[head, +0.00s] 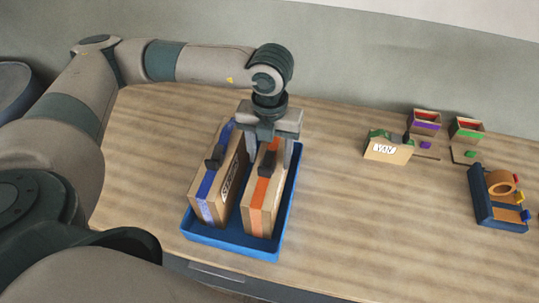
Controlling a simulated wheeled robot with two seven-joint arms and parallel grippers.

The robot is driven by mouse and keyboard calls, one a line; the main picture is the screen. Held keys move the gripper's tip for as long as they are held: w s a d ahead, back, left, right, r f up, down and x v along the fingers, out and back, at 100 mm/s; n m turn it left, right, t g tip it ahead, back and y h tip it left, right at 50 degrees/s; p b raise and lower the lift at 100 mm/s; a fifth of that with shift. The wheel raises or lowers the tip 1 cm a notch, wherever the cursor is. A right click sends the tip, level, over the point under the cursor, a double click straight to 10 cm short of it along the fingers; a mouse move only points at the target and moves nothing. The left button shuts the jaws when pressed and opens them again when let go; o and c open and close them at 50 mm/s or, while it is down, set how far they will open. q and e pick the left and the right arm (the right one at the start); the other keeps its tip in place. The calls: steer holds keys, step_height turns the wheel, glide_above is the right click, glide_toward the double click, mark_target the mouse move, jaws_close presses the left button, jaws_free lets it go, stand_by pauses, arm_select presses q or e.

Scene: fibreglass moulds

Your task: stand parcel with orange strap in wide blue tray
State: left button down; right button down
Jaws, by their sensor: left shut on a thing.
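The parcel with the orange strap (258,205) stands upright in the right part of the wide blue tray (234,240). My left gripper (270,155) comes down from above at the parcel's far end and is shut on it. A parcel with a blue strap (208,190) stands upright beside it, in the left part of the same tray. Both parcels have a dark handle on top. The parcels hide most of the tray's floor. My right gripper is not in view.
A smaller parcel with a green strap (388,152) stands on the table (340,220) to the right. Small boxes with purple (425,122) and green (467,130) fronts stand at the back right. A dark blue tape dispenser (490,205) is at the far right. The table's middle right is clear.

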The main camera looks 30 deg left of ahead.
arm_select(q)
steer(key=shift+f, duration=0.9)
steer(key=c, duration=0.7)
jaws_free()
